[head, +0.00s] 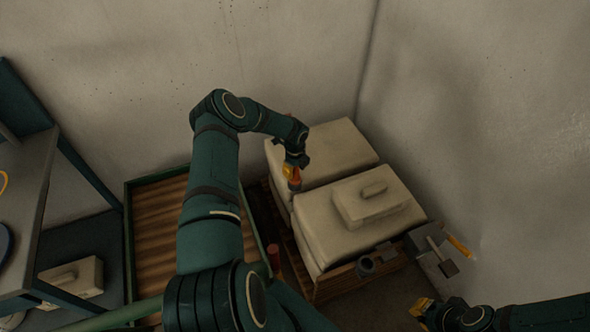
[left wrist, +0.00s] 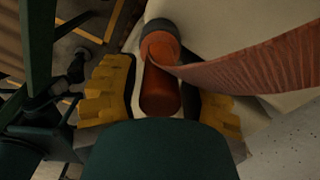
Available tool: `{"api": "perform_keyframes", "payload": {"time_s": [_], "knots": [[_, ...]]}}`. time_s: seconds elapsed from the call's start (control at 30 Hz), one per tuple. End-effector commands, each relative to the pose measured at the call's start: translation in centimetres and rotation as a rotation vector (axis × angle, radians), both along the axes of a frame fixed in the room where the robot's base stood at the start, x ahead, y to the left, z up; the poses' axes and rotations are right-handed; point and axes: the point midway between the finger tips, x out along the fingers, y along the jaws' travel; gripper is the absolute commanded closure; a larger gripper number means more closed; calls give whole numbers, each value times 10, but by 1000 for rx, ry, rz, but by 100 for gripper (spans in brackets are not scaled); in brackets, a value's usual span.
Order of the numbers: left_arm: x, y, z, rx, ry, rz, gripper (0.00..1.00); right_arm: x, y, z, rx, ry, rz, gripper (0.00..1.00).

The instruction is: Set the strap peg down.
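The strap peg (left wrist: 160,88) is an orange-red cylinder with a dark end cap, and a woven rust-coloured strap (left wrist: 250,62) runs from it to the right in the left wrist view. My left gripper (left wrist: 165,95) has its yellow fingers on both sides of the peg and appears shut on it. In the head view my left gripper (head: 290,171) is over the near left part of the pale padded blocks, with the peg (head: 295,183) just below its fingers. Whether the peg touches the block is unclear.
A pale block with a handle (head: 372,203) lies on the right padded block (head: 340,235). A red cylinder (head: 273,256) stands near a slatted wooden bed (head: 158,225). A metal shelf (head: 25,190) is at left.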

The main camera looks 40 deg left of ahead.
Motion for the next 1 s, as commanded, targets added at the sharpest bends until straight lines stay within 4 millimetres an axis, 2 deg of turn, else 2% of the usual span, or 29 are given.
{"api": "perform_keyframes", "payload": {"time_s": [0.43,0.8,1.0], "knots": [[0,0,6,0,0,0,43,-1,0,6,0,2,1,100],[1,0,65,2,-1,-1,43,-3,0,18,1,8,2,100],[0,0,78,0,0,0,43,-4,1,20,2,9,2,100]]}}
